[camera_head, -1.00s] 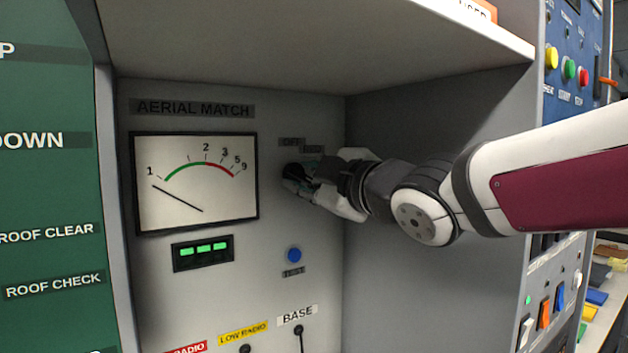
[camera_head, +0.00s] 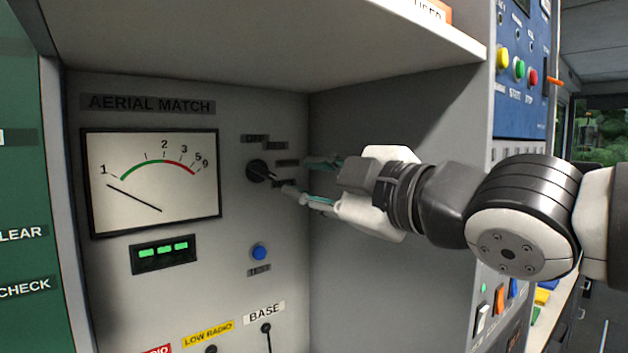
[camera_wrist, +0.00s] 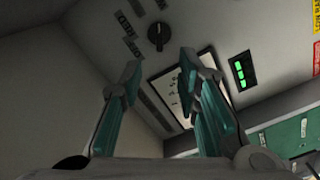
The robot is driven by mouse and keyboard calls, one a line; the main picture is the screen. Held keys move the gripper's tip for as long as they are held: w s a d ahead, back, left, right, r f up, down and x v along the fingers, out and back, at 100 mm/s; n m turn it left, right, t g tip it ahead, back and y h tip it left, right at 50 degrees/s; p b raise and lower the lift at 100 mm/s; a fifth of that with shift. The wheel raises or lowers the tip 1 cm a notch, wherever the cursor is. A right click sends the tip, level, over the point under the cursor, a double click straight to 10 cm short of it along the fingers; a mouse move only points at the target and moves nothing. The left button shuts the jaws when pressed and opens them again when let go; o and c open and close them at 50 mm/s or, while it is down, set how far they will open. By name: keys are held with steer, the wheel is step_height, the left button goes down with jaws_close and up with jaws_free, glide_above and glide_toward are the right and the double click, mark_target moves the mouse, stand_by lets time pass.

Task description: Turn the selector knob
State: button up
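The selector knob (camera_head: 258,171) is a round black knob on the pale panel, right of the meter. Small dark labels sit above and to the right of it. In the wrist view the knob (camera_wrist: 158,36) is beyond the fingertips, with its pointer bar visible. My gripper (camera_head: 297,176) is open, its two fingers apart and nothing between them. It is to the right of the knob, clear of it by a short gap. In the wrist view my gripper (camera_wrist: 160,72) shows both teal-lined fingers spread.
The aerial match meter (camera_head: 152,178) is left of the knob. A green-lit display (camera_head: 163,253) and a blue test button (camera_head: 260,252) are below. A shelf (camera_head: 300,45) overhangs the recess, and a grey side wall (camera_head: 400,120) closes its right side.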

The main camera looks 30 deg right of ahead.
stand_by(0.4)
steer(key=s+d+f+m+g+h+p, duration=0.2)
steer(key=s+f+m+g+h+p, duration=0.25)
steer(key=f+m, duration=0.45)
steer(key=s+a+f+m+g, duration=0.2)
steer(key=s+f+g, duration=0.2)
steer(key=s+f, duration=0.1)
steer(key=s+a+f+m+g+y+p, duration=0.1)
steer(key=s+a+f+m+g, duration=0.1)
steer(key=s+f+g, duration=0.3)
steer(key=s+m, duration=0.1)
steer(key=s, duration=0.2)
jaws_close()
